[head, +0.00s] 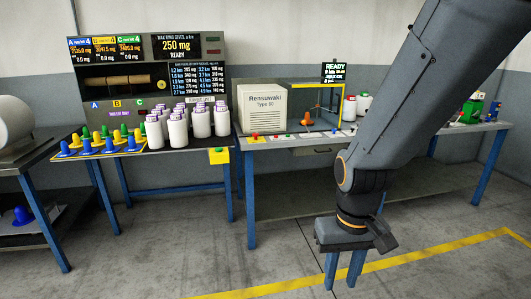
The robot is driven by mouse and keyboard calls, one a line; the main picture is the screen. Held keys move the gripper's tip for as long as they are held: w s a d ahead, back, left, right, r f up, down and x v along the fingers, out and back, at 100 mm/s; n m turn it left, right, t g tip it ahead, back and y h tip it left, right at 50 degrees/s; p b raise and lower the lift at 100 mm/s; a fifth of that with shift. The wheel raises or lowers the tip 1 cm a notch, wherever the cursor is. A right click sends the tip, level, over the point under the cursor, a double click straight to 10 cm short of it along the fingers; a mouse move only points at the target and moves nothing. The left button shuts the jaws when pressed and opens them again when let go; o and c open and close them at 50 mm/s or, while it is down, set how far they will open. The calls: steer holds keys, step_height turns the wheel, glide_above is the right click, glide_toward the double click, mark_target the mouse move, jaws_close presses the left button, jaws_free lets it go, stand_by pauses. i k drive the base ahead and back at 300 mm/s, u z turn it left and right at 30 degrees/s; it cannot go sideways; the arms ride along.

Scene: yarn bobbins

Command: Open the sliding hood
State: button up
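A beige machine box (263,109) labelled "Rensuwaki Type 80" stands on the right-hand workbench. To its right is a yellow-framed compartment (342,97) with an orange cone-shaped part (307,119) inside. I take this framed part for the sliding hood area; whether it has a clear pane, and how far it is open or shut, I cannot tell. My gripper (341,284) hangs low in front of the bench, pointing down, well apart from the machine. Its two blue fingers are spread and nothing shows between them.
A small READY display (335,72) stands above the compartment. White bobbins (178,130) and coloured cones (88,143) cover the left bench below a large display panel (185,62). My arm hides part of the right bench (410,128). The floor (215,262) in front is clear.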

mark_target(309, 103)
steer(key=i, duration=2)
steer(key=z, duration=1.5)
steer(key=i, duration=1.3)
steer(key=u, duration=1.7)
